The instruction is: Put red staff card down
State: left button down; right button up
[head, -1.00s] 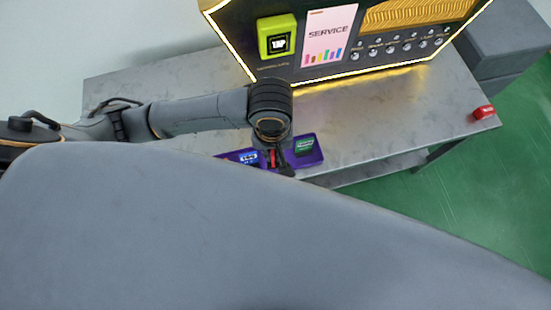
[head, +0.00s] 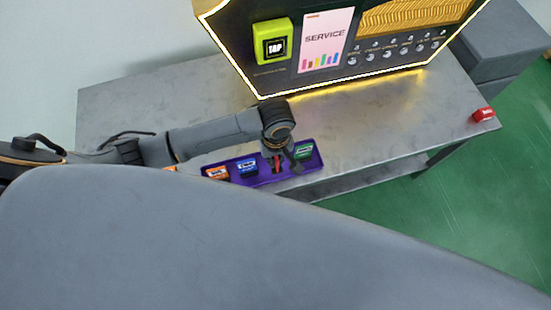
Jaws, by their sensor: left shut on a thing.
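The red staff card (head: 276,164) shows as a thin red edge at my left gripper (head: 283,166), which is shut on it. The gripper points down over the purple tray (head: 264,181) on the grey table. The card stands on edge between a blue card (head: 247,167) on its left and a green card (head: 303,152) on its right. Whether the card touches the tray floor I cannot tell. An orange card (head: 215,173) is at the tray's left end. My right gripper is not in view.
The black vending machine (head: 330,70) with a yellow-green TAP reader (head: 273,42) and a SERVICE sign (head: 323,42) stands behind the tray. A small red object (head: 483,115) lies at the table's right corner. The table (head: 400,120) between is clear.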

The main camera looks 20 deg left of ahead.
pick_arm(q)
jog(key=shift+w+a+f, duration=0.15)
jog(key=shift+w+f, duration=0.4)
jog(key=shift+f, duration=0.05)
jog(key=shift+w+a+f, duration=0.15)
jog(key=shift+w+f, duration=0.35)
jog(key=shift+f, duration=0.1)
jog(key=shift+w+f+b, duration=0.15)
jog(key=shift+f+b, duration=0.15)
jog(key=shift+f, duration=1.45)
jog(key=shift+f, duration=0.1)
jog(key=c, duration=1.5)
grip_release()
jog(key=shift+a, duration=0.1)
notch_tip(320, 180, up, 12)
jog(key=shift+r+p, duration=0.15)
jog(key=shift+p, duration=0.45)
